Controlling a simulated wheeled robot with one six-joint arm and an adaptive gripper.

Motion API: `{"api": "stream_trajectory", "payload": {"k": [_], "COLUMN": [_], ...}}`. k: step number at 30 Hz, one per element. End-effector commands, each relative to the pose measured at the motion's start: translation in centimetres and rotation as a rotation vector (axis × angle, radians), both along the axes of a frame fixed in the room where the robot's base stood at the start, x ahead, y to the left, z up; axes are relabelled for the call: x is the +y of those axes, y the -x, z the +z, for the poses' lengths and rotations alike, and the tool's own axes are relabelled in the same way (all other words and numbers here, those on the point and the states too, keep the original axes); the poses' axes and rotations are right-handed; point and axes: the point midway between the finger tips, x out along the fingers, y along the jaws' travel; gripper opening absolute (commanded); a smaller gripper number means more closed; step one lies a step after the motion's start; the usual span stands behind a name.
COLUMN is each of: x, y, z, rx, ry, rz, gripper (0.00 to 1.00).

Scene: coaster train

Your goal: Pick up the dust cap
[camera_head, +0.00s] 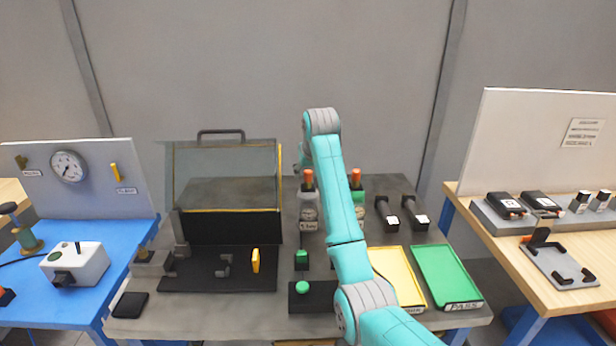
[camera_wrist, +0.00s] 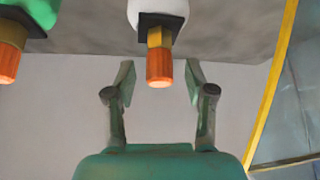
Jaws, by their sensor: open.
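Two upright bottles with orange dust caps stand side by side at the back of the table. The left bottle (camera_head: 309,212) has a white body and an orange cap (camera_head: 308,178); the right one has a green label and a similar cap (camera_head: 356,178). The wrist view looks upside down. In it the white bottle's cap (camera_wrist: 159,68) appears between the fingertips of my open gripper (camera_wrist: 160,82), with a gap on each side; depth is unclear. The green bottle's cap (camera_wrist: 8,62) is at the left edge. In the head view my arm mostly hides the gripper.
A clear-fronted case (camera_head: 223,160) with a yellow edge stands close left of the bottles. Two black cylindrical tools (camera_head: 388,212) lie to the right. Yellow (camera_head: 398,272) and green (camera_head: 445,274) trays lie in front of the tools.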

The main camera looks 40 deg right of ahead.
Motion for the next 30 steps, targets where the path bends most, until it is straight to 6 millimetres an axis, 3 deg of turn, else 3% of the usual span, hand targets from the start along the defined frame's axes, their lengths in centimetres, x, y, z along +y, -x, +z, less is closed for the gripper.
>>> {"api": "stream_trajectory", "payload": {"k": [1, 6, 7, 20, 30], "x": [0.0, 0.0, 0.0, 0.0, 0.0], "y": [0.0, 0.0, 0.0, 0.0, 0.0], "z": [0.0, 0.0, 0.0, 0.9, 6.9], "rx": [0.0, 0.0, 0.0, -0.002, -0.003], "ry": [0.0, 0.0, 0.0, 0.001, 0.001], "rz": [0.0, 0.0, 0.0, 0.0, 0.0], "gripper": [0.52, 0.09, 0.06, 0.06, 0.06]}}
